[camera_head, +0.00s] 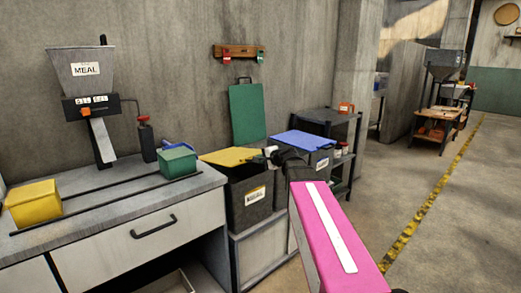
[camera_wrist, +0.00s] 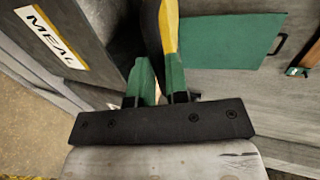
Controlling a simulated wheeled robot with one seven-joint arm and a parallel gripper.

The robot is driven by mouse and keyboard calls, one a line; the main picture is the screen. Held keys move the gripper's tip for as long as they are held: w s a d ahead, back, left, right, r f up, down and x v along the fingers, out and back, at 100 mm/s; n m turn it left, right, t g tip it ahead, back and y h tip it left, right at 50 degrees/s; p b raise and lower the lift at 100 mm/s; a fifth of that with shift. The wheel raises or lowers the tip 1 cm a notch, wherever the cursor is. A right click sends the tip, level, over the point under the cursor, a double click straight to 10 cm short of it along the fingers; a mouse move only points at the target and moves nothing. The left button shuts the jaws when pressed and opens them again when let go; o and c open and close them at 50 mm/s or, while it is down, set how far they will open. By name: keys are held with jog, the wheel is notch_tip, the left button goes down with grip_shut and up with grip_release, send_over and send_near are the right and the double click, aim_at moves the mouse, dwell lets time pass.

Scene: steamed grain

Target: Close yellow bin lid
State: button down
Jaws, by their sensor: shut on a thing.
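The yellow bin lid (camera_head: 229,156) lies over the top of a dark grey bin (camera_head: 252,194) with a white label, beside the counter. It looks nearly flat; I cannot tell if a small gap is left under it. In the wrist view the lid shows edge-on as a yellow and dark strip (camera_wrist: 169,28). My gripper (camera_head: 268,154) is at the lid's right edge. Its green fingers (camera_wrist: 160,82) are shut on that edge in the wrist view. The bin's side with the MEAL label (camera_wrist: 52,38) shows at the left there.
A blue-lidded bin (camera_head: 302,139) stands just right of the yellow-lidded one. The counter (camera_head: 110,195) at left holds a yellow box (camera_head: 33,204), a green box (camera_head: 177,163) and a meal hopper (camera_head: 82,70). A green board (camera_head: 247,113) hangs behind. The floor at right is clear.

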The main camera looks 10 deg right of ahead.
notch_tip(320, 180, down, 11)
jog(key=s+t, duration=0.1)
jog(key=shift+d+f+y, duration=0.15)
jog(key=shift+d+y, duration=0.2)
jog(key=shift+y, duration=0.05)
jog(key=c, duration=1.7)
grip_release()
jog(key=shift+f, duration=0.25)
jog(key=o, duration=0.7)
jog(key=shift+c, duration=0.4)
jog(key=shift+s+r, duration=0.1)
jog(key=v, duration=1)
jog(key=shift+s+d+r, duration=0.15)
jog(key=shift+s, duration=0.15)
jog(key=shift+c, duration=0.2)
